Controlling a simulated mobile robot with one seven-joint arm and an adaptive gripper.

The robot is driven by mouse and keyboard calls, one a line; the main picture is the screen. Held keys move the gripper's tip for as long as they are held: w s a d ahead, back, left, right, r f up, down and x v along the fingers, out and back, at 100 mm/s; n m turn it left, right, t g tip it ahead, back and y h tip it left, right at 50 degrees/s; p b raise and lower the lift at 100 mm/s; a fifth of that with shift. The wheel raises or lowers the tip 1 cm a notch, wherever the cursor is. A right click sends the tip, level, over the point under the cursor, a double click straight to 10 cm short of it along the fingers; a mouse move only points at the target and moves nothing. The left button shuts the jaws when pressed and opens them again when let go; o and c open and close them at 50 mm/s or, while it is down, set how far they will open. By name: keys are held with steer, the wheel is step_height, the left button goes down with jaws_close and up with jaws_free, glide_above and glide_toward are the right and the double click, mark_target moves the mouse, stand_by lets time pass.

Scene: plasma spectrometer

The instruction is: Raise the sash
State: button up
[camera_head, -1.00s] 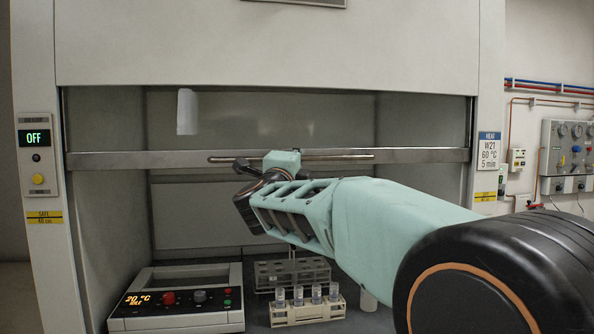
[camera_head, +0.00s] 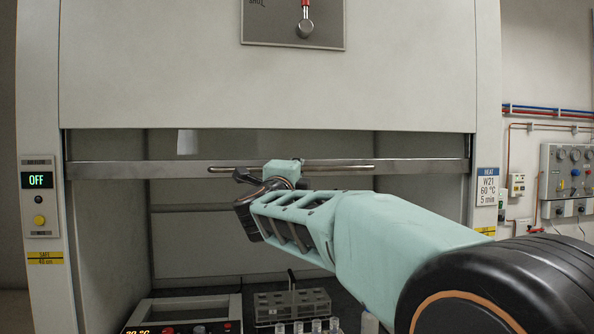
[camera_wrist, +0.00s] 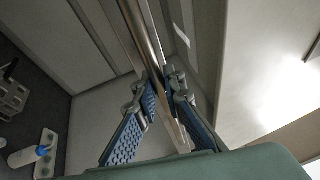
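The sash (camera_head: 130,170) is a glass pane with a steel bottom rail across the fume hood opening. Its rail stands a little below the hood's upper front panel. A long round handle bar (camera_head: 340,168) runs along the rail. My gripper (camera_head: 268,182) is at the left half of this bar. In the wrist view, the blue-padded fingers of my gripper (camera_wrist: 163,85) lie on either side of the handle bar (camera_wrist: 150,45) and are closed on it. The exact contact is partly hidden by the fingers.
A control unit (camera_head: 185,312), a grey rack (camera_head: 290,303) and several capped vials stand low inside the hood. An OFF display (camera_head: 36,180) is on the left post, a HEAT label (camera_head: 487,187) on the right. Wall gauges (camera_head: 567,165) are at right.

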steer(key=o, duration=0.4)
steer(key=d+v, duration=0.1)
steer(key=v, duration=0.6)
steer(key=shift+s+a, duration=0.35)
steer(key=shift+a, duration=0.2)
steer(key=shift+f, duration=0.1)
